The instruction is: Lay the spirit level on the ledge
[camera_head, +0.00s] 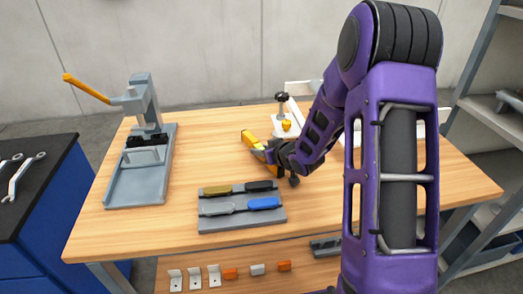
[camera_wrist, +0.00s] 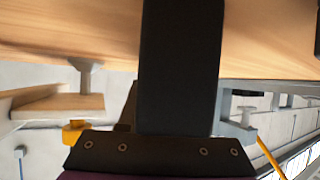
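A yellow bar, which looks like the spirit level (camera_head: 253,141), is tilted over the middle of the table in the head view. My gripper (camera_head: 271,154) is at its lower right end and appears shut on it; the fingertips are hidden. In the wrist view a broad black part of my gripper fills the centre and hides any grasp. A small yellow piece (camera_wrist: 73,131) shows at the left there, and I cannot tell what it belongs to. I cannot tell for certain which surface is the ledge; a pale frame (camera_head: 299,88) stands at the back, partly behind my arm.
A grey press (camera_head: 150,105) with an orange lever stands at the left. A grey tray (camera_head: 242,224) with several handled tools lies in front. A clamp (camera_head: 281,104) stands on a white plate behind my gripper. Several small blocks and brackets (camera_head: 214,275) lie along a lower front shelf.

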